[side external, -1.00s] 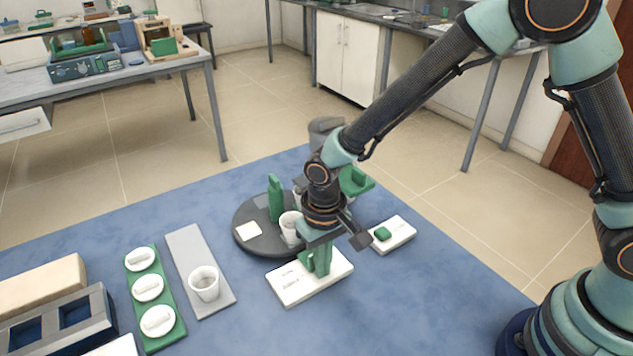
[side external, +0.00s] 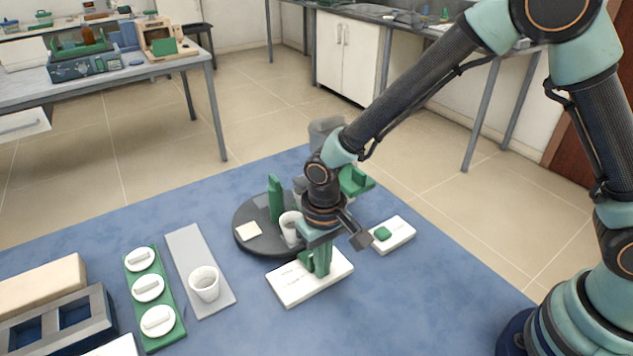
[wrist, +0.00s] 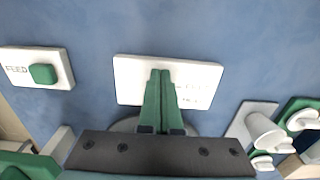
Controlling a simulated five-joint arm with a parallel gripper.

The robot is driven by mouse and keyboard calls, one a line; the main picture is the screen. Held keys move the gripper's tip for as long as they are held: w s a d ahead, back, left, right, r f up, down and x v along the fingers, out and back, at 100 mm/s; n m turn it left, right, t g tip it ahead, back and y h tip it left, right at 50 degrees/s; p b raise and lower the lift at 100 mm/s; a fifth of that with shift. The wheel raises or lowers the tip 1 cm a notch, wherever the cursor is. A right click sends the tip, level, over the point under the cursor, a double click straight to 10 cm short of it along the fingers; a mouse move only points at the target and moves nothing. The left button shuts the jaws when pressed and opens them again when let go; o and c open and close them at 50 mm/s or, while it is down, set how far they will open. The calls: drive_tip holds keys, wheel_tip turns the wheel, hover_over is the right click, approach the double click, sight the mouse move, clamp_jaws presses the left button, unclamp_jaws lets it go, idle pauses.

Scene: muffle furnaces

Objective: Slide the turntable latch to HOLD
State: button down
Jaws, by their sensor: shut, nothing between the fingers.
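The white latch plate (side external: 296,289) lies on the blue mat in front of the turntable (side external: 258,242), a dark round disc carrying an upright green piece and white cups. The plate also shows in the wrist view (wrist: 130,82); its lettering is partly covered and too small to read. A small green piece, likely the latch (side external: 305,258), shows on the plate just left of my fingers. My gripper (side external: 320,272) points down at the plate, shut and empty, close beside that piece; I cannot tell whether they touch. In the wrist view my green fingertips (wrist: 160,75) hide the latch.
A white FEED plate (side external: 402,236) with a green button (side external: 382,233) lies to the right. A grey strip (side external: 185,245) with a white cup (side external: 204,283) and a green tray (side external: 165,338) with several white lidded dishes lie left.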

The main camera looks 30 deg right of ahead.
idle(0.3)
drive_tip(key=shift+w, duration=1.25)
drive_tip(key=shift+s, duration=0.25)
drive_tip(key=shift+s, duration=0.2)
drive_tip(key=shift+r, duration=3.45)
